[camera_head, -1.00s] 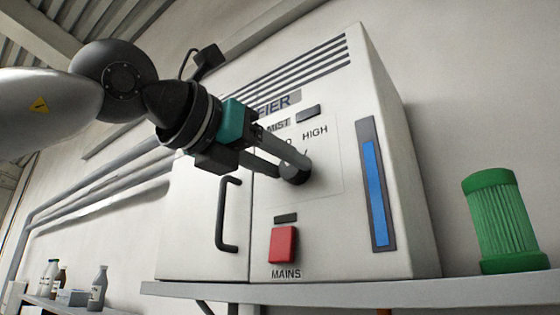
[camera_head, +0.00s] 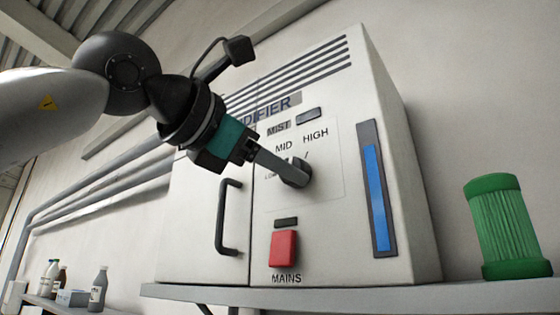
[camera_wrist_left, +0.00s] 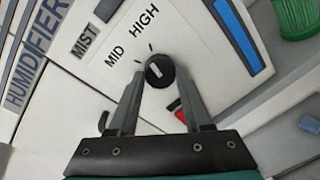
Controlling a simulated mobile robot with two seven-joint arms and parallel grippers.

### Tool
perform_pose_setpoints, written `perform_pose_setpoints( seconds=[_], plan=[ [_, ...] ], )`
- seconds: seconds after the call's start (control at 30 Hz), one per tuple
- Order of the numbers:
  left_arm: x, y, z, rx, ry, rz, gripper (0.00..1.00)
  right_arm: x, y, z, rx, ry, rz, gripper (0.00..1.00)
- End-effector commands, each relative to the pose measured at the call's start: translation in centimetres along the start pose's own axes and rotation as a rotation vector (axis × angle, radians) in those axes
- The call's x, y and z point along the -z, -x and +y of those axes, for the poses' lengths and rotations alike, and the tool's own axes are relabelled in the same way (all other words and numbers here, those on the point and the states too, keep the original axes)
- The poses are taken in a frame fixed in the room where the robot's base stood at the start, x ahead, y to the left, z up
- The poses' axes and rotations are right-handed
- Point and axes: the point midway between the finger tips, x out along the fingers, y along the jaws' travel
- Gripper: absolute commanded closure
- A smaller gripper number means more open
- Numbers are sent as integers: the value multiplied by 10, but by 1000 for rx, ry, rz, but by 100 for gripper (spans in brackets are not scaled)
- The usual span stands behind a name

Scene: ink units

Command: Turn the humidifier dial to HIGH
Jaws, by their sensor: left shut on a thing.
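The humidifier (camera_head: 330,215) is a white cabinet with a panel marked MIST, MID and HIGH; a further label is mostly hidden behind my fingers. Its dark round dial (camera_head: 303,174) sits below these words. My left gripper (camera_head: 296,173) is shut on the dial, its fingers nearly in line in the head view. In the left wrist view the fingers flank the dial (camera_wrist_left: 160,70) on both sides. The dial's white mark slants to the upper left, nearer the MID side than HIGH; its exact setting is hard to tell. My right gripper is not in view.
Below the dial is a red MAINS switch (camera_head: 283,248). A black door handle (camera_head: 229,216) sticks out at left, and a blue gauge (camera_head: 377,195) is at right. A green ribbed canister (camera_head: 495,228) stands on the shelf (camera_head: 330,292). Bottles (camera_head: 98,288) stand at lower left.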

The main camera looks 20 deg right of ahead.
Motion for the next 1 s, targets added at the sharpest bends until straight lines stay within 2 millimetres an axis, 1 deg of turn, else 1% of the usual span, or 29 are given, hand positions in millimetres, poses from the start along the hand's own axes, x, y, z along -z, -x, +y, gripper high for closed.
perform_pose_setpoints(
  seconds=[0.2, 0.4, 0.97, 1.0],
  plan=[
    [-2, 1, 1, -1, -129, 5, 100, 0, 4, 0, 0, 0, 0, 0],
    [-2, 0, 0, 0, -196, 10, 100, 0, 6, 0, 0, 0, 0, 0],
    [-2, 0, 0, -1, -226, 12, 100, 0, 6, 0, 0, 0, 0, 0],
    [-2, 0, 0, -1, -226, 12, 47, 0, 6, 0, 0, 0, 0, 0]
  ],
)
